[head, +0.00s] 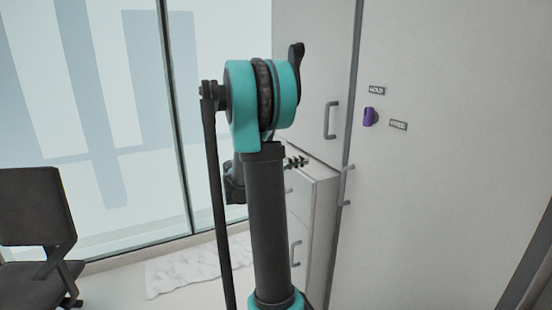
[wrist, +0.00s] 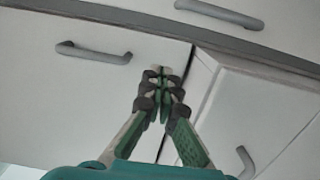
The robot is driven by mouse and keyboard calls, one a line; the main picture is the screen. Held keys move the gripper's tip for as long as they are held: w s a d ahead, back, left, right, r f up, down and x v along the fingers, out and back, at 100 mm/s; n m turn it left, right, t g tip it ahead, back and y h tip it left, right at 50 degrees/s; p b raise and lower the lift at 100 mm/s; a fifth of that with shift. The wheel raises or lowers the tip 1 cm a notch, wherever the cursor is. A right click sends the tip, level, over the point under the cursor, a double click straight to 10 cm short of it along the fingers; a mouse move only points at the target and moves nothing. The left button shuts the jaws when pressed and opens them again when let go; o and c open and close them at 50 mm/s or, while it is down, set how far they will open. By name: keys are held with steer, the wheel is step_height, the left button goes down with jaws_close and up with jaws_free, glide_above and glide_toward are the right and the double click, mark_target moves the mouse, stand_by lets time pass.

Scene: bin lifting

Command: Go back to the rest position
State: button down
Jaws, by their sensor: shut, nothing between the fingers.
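My gripper (wrist: 160,72) shows in the wrist view with its two fingers drawn together at the tips, shut and empty. It points toward a white cabinet front (wrist: 110,20) with grey handles. In the head view my arm stands upright in the middle and hides most of the gripper; a small dark part of what looks like the gripper (head: 297,162) shows just right of the arm, in front of the cabinets. I cannot tell from these views how far the fingertips are from the cabinet front.
A low white cabinet (head: 318,215) stands behind my arm, beside tall white cabinets (head: 440,200) with grey handles. A purple item (head: 369,117) and small labels (head: 398,125) are on the tall door. A dark chair (head: 35,220) is at left by glass panels. A whitish mat (head: 190,268) lies on the floor.

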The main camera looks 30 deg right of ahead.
steer(key=s+a+f+t+y, duration=0.2)
steer(key=s+a+f+y, duration=0.3)
steer(key=a+f, duration=0.3)
steer(key=s+a+f+t+y, duration=0.2)
steer(key=s+a+f+y, duration=0.3)
steer(key=a, duration=0.9)
steer(key=s+a+f+n+t+y, duration=0.1)
steer(key=s+a+f+t+y, duration=0.1)
steer(key=s+a+f+y, duration=0.3)
steer(key=a+f+y, duration=0.3)
steer(key=a+f, duration=0.3)
steer(key=a, duration=0.1)
steer(key=shift+s+f, duration=0.15)
steer(key=shift+s, duration=0.25)
